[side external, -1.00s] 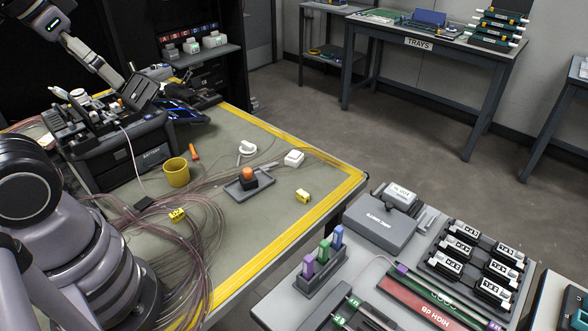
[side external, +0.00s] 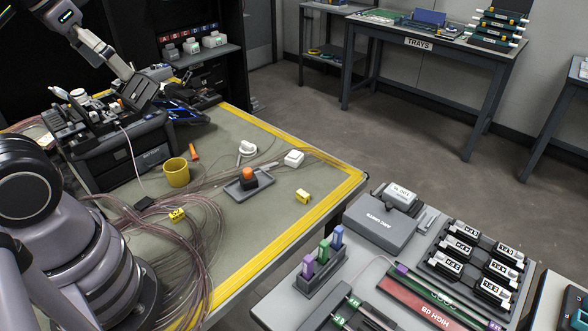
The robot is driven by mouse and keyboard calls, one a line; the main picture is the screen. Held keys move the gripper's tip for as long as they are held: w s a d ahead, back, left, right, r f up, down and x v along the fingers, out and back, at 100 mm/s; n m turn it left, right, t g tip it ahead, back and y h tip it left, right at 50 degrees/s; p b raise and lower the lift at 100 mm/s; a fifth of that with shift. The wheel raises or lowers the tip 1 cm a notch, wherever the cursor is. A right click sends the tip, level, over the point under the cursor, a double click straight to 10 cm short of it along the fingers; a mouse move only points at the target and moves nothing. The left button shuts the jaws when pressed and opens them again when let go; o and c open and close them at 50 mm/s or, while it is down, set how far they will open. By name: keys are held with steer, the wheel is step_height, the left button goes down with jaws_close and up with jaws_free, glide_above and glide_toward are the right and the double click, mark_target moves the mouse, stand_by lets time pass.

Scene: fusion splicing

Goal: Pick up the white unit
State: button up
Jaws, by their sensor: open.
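A small white box-shaped unit (side external: 294,158) sits on the grey-green work mat (side external: 240,222), near its far right yellow edge. A rounder white piece (side external: 247,148) lies just left of it. My gripper (side external: 127,76) is at the upper left, over the back of the black splicing station (side external: 125,155), well away from both white pieces. It is open; its fingertips are small and partly hidden by the station's dark raised parts, and I see nothing held in it.
A grey tray with an orange-topped part (side external: 247,175), a yellow cup (side external: 177,172) and small yellow blocks (side external: 303,196) are on the mat. Loose fibres (side external: 195,215) sprawl across its left and middle. A side bench (side external: 395,262) holds labelled modules.

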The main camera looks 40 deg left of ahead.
steer(key=w+a+f+n+g+h, duration=0.1)
steer(key=w+f+n+h, duration=0.2)
steer(key=w, duration=0.5)
steer(key=w+a+f+n+g+h, duration=0.1)
steer(key=w+f+n+h, duration=0.2)
steer(key=w, duration=0.5)
steer(key=w+a+f+n+g+h, duration=0.1)
steer(key=w+f+n, duration=0.1)
steer(key=w+n, duration=0.45)
steer(key=w+a+f+n+t+h, duration=0.1)
steer(key=w+a+f+n+h, duration=0.3)
steer(key=w+f, duration=0.6)
steer(key=n+t, duration=0.5)
steer(key=n, duration=0.3)
glide_toward(294, 153)
steer(key=v, duration=0.3)
steer(key=shift+s+a, duration=0.15)
steer(key=shift+s, duration=0.1)
steer(key=shift+f, duration=0.45)
steer(key=x, duration=0.8)
steer(key=shift+f, duration=0.1)
steer(key=x, duration=0.5)
steer(key=shift+w+d, duration=0.2)
steer(key=shift+d, duration=0.05)
steer(key=c, duration=1.2)
